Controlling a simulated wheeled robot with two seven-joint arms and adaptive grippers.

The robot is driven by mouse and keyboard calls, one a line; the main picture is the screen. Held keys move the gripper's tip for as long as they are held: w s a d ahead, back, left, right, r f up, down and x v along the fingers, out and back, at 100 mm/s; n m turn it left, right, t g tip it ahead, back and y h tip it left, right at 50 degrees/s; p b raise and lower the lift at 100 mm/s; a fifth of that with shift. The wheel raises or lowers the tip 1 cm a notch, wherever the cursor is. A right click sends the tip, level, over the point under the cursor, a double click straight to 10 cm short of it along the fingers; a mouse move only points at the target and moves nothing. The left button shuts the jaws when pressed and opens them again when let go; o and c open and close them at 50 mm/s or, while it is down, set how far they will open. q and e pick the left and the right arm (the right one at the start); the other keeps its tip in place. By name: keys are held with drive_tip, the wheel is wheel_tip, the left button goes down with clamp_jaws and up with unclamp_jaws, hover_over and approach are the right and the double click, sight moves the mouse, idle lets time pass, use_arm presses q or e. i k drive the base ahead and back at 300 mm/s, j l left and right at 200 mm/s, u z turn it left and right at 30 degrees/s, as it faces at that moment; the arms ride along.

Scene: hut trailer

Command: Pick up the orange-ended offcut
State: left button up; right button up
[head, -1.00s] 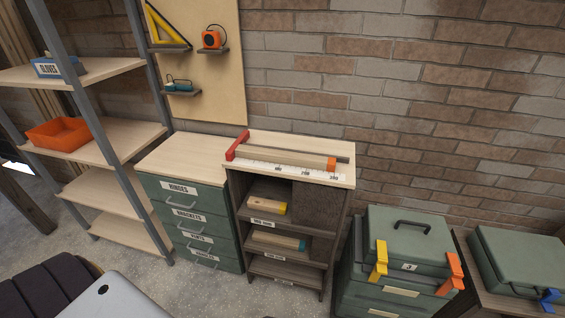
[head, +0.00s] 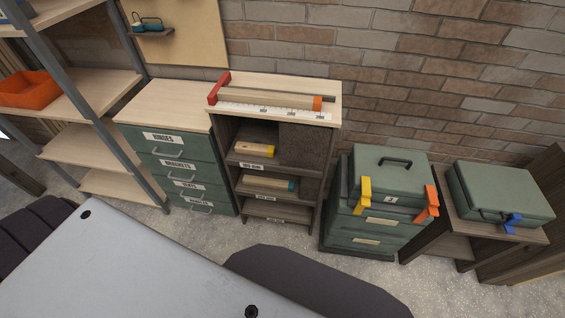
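The orange-ended offcut (head: 275,98) is a light wooden strip with an orange right end. It lies lengthwise on top of the small shelf unit (head: 325,115), behind a white measuring scale (head: 270,111) and against a red stop (head: 219,88) at the left. A thin dark bar shows just behind it. Neither of my grippers shows in the head view.
The shelf unit also holds a yellow-ended piece (head: 254,149) and a teal-ended piece (head: 268,183). A green drawer cabinet (head: 185,165) stands left of it, stacked green cases (head: 390,175) right. A large grey surface (head: 140,270) fills the lower left foreground.

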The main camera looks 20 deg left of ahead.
sight(224, 94)
drive_tip(key=j, duration=1.05)
drive_tip(key=j+z, duration=0.15)
drive_tip(key=j, duration=0.85)
drive_tip(key=k, duration=0.05)
